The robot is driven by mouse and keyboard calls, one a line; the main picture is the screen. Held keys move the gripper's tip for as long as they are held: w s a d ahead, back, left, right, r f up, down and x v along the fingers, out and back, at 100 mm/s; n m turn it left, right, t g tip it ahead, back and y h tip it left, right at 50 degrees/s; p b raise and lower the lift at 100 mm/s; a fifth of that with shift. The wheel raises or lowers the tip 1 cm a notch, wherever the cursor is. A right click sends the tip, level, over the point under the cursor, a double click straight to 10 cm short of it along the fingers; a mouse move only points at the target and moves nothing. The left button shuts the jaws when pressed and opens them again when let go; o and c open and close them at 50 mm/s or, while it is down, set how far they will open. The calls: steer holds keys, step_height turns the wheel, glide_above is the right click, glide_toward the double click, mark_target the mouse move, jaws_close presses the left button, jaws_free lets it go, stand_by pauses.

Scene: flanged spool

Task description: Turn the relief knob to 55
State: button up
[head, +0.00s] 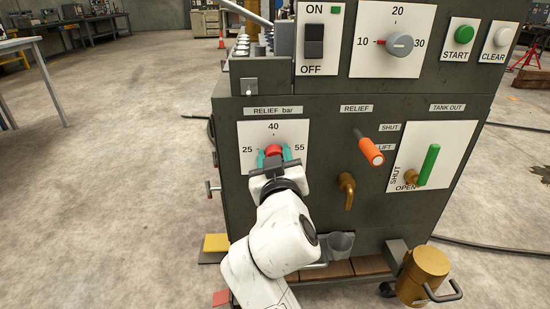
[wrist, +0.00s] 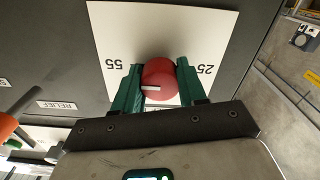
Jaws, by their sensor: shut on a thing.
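The relief knob (head: 273,150) is red and sits on a white dial plate (head: 248,134) marked 25 at left, 40 at top and 55 at right. My gripper (head: 273,158) reaches it from the front, with green fingers shut on the knob's two sides. In the wrist view the plate is seen turned around, with 55 at left and 25 at right. There the knob (wrist: 160,75) sits between the fingertips (wrist: 158,84), and its white mark points left, to the 55 side. The 40 is not visible in the wrist view.
Right of the dial are an orange-handled lever (head: 370,151), a brass spout (head: 347,190) and a green tank valve handle (head: 429,165). Above are a black switch (head: 314,41) and a grey dial knob (head: 399,44). A grey cup (head: 340,243) stands below. Open floor lies to the left.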

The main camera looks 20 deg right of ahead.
steer(key=shift+f, duration=0.2)
steer(key=o, duration=1.1)
steer(key=shift+r, duration=0.15)
steer(key=shift+c, duration=0.2)
steer(key=p+v, duration=0.2)
steer(key=v, duration=0.8)
steer(key=shift+s, duration=0.4)
steer(key=shift+a, duration=0.1)
